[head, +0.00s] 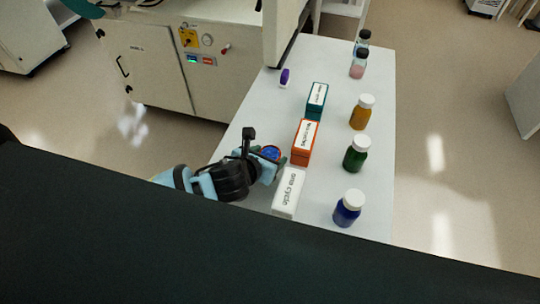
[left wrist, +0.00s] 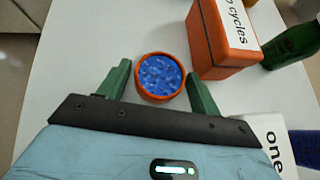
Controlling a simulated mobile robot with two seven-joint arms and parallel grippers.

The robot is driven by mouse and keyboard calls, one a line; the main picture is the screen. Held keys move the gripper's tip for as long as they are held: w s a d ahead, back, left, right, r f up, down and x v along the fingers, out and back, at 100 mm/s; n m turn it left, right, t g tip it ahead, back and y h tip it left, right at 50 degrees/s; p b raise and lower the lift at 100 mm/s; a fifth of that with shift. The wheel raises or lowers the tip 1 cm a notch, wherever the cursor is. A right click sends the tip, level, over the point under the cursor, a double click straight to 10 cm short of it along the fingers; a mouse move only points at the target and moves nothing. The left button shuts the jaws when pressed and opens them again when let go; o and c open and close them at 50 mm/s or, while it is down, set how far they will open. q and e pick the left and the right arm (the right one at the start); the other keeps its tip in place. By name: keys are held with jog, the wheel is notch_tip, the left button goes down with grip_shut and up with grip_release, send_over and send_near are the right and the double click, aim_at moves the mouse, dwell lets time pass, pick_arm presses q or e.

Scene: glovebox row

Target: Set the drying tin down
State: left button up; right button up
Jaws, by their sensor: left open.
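The drying tin (left wrist: 160,76) is a small round orange-rimmed tin filled with blue beads. It stands on the white table (left wrist: 75,75). In the head view the tin (head: 271,152) shows just beyond my left gripper, beside the orange box. My left gripper (left wrist: 158,85) is open, with its green fingers on either side of the tin's near part; a gap shows at each side. In the head view the left gripper (head: 273,163) partly hides the tin's near side. My right gripper is not in view.
A white box (head: 289,192), an orange box (head: 305,142) and a teal box (head: 317,100) stand in a row right of the tin. Blue (head: 347,208), green (head: 356,154) and amber (head: 362,112) bottles line the right side. The table left of the tin is clear.

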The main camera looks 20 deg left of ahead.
aim_at(268, 148)
pick_arm(q)
jog(key=c, duration=0.8)
jog(key=shift+c, duration=0.2)
